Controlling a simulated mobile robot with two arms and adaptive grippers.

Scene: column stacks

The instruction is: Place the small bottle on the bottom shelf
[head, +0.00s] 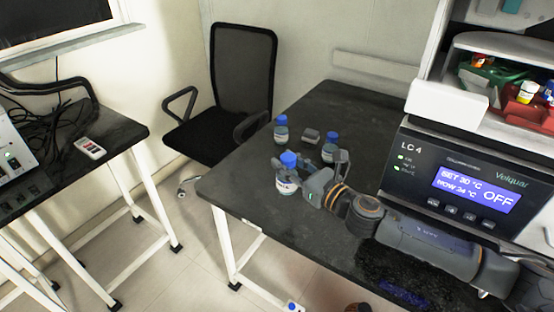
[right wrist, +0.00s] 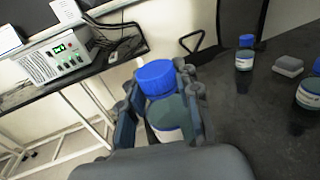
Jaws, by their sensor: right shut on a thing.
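My right gripper (head: 308,178) is shut on a bottle (head: 287,183) with a blue cap and a white label. The bottle is upright, near the table's left edge in the head view; its height above the top is hard to judge. In the right wrist view the bottle (right wrist: 168,115) stands between the fingers of the gripper (right wrist: 158,100), cap above them. Two similar blue-capped bottles stand on the black table: one farther back (head: 281,129), one to the right (head: 329,148). A clear bottom shelf cannot be made out. My left gripper is out of view.
A small grey block (head: 311,136) lies between the standing bottles. A heater unit (head: 455,175) reading OFF fills the table's right side. A black chair (head: 243,75) stands behind. A side table (head: 110,135) is left, across open floor. A small blue-capped item (head: 291,306) shows low down.

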